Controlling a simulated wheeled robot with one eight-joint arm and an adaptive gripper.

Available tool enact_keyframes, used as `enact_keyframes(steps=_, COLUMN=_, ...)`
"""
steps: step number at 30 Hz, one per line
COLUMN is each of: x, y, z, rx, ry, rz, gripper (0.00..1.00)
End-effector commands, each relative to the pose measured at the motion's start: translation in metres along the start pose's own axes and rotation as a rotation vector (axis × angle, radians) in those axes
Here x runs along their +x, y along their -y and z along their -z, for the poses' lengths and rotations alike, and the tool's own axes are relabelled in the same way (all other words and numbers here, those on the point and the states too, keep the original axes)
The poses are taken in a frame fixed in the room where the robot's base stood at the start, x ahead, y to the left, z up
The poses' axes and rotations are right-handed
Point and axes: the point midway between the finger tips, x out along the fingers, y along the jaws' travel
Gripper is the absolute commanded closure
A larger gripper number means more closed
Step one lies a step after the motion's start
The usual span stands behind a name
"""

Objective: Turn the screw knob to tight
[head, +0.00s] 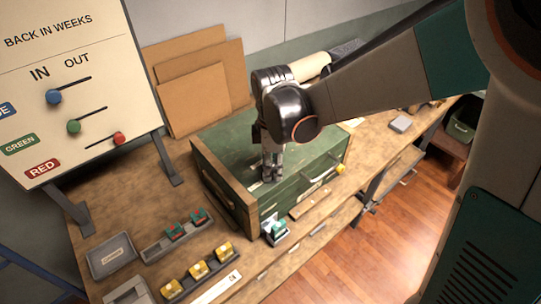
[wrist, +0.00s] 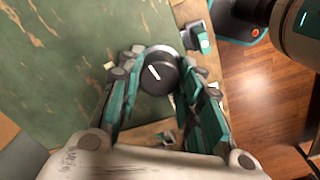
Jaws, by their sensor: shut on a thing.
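The screw knob (wrist: 157,72) is a dark round knob with a white line across its face, seen in the wrist view. The line slants from upper left to lower right. It is on the worn green box (wrist: 60,50), which also shows in the head view (head: 222,140). My gripper (wrist: 160,68) has one finger on each side of the knob and is shut on it. In the head view my gripper (head: 272,175) points down at the box's top near its front, and the knob is hidden there.
A teal-and-grey clamp-like piece (head: 277,232) stands by the box's front. Trays with teal pieces (head: 176,232) and yellow pieces (head: 198,269) lie on the wooden bench at the left. A sign board (head: 90,75) with coloured sliders stands at the back left.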

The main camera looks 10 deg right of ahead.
Motion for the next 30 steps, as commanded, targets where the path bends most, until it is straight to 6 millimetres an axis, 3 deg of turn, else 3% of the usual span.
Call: enact_keyframes(steps=30, x=0.0006, y=0.0004, z=-0.0001, rx=0.963, ry=0.0, rz=0.0, gripper=0.91)
